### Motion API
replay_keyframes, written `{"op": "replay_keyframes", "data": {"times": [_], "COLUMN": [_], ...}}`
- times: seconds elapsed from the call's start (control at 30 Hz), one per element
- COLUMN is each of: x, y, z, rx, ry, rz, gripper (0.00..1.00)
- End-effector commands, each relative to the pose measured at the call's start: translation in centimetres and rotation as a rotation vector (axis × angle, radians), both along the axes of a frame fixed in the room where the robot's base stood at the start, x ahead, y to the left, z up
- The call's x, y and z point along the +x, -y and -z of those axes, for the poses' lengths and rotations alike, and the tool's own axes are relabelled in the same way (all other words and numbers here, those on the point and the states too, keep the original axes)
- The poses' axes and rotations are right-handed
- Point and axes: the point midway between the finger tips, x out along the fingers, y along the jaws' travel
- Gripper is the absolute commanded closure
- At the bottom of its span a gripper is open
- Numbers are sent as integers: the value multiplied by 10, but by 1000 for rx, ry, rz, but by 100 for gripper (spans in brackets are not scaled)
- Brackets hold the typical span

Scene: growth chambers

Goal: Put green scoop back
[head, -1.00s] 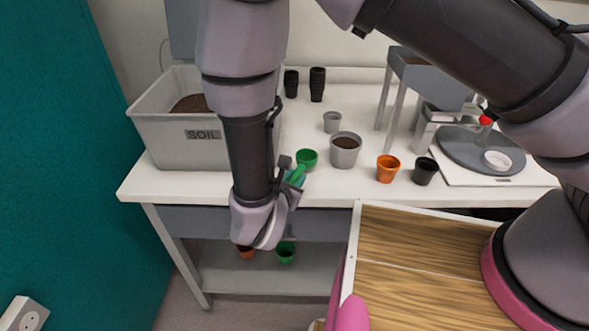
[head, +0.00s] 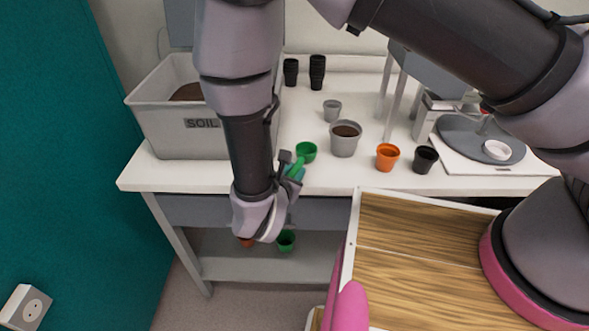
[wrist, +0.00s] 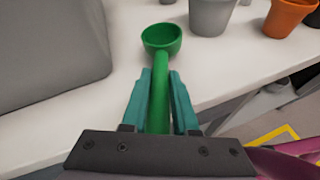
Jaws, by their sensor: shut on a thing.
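The green scoop (head: 306,151) is in my gripper (head: 297,172) near the front edge of the bench. In the wrist view the scoop's round bowl (wrist: 162,38) points away from me, and its handle lies between the two teal fingers of my gripper (wrist: 160,95). The gripper is shut on the handle. The bowl shows over the white bench top; I cannot tell whether it touches it. The bowl looks empty. Part of the handle is hidden by my gripper in the head view.
A grey soil bin (head: 180,125) stands left of my arm. Right of the scoop are a grey pot with soil (head: 345,140), an orange pot (head: 387,157), a black pot (head: 425,159) and a scale (head: 480,140). Pots sit on the lower shelf (head: 225,265). A wooden-topped surface (head: 420,240) is nearer me.

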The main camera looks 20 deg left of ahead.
Motion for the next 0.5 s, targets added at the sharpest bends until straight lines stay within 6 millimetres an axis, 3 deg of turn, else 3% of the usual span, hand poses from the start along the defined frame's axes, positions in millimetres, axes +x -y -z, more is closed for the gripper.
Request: {"op": "replay_keyframes", "data": {"times": [0.07, 0.1, 0.17, 0.5], "x": [0, 0, 0, -1], "y": [0, 0, 0, 0], "z": [2, 2, 1, 1], "rx": [0, 0, 0, 0], "ry": [0, 0, 0, 0], "rz": [0, 0, 0, -1], "gripper": [100, 61, 38, 37]}}
